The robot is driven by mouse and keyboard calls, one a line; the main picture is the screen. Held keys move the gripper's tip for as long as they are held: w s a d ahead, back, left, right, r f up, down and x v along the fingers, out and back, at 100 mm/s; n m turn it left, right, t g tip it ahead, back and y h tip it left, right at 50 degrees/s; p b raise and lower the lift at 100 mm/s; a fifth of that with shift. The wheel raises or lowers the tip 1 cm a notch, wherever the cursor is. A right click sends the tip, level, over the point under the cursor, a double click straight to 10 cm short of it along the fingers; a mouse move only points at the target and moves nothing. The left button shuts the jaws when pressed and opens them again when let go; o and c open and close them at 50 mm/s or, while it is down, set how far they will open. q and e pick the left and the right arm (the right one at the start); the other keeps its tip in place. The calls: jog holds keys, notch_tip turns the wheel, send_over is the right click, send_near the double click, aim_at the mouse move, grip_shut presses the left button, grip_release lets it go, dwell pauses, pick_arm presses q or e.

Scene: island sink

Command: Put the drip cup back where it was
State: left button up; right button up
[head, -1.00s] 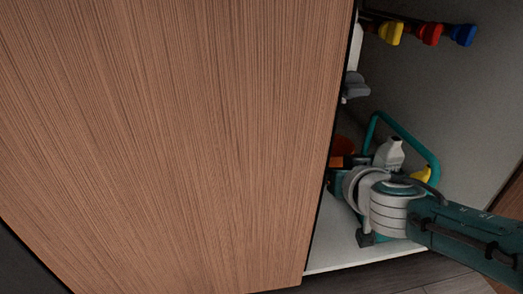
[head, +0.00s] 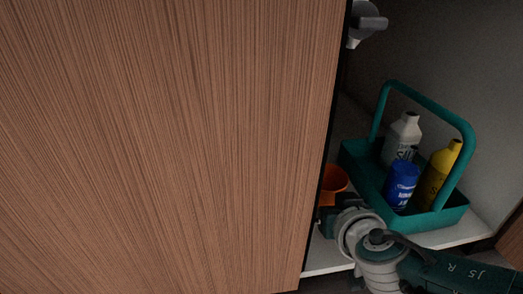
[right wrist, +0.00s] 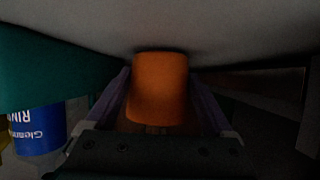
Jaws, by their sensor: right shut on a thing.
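The drip cup is the orange cup (head: 334,180), low inside the cabinet, partly hidden by the wooden panel's edge and my right arm. In the right wrist view the orange cup (right wrist: 160,88) sits between the two fingers of my right gripper (right wrist: 165,110). My right gripper (head: 328,215) is shut on the cup; its fingertips are mostly hidden behind the panel edge in the head view. I cannot tell whether the cup touches the cabinet floor. My left gripper is not in view.
A teal caddy (head: 457,212) with a white bottle (head: 401,138), a blue can (head: 402,184) and a yellow bottle (head: 437,175) stands right of the cup. A wooden panel (head: 170,140) fills the left. A grey fitting (head: 366,22) is above. The cabinet floor (head: 455,234) is bare at the front.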

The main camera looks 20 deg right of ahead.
jog(key=shift+s+a+f, duration=0.25)
jog(key=o, duration=1.1)
jog(key=shift+s, duration=0.1)
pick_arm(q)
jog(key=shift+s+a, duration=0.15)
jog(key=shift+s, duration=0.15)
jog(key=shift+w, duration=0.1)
pick_arm(e)
jog(key=shift+d+r, duration=0.1)
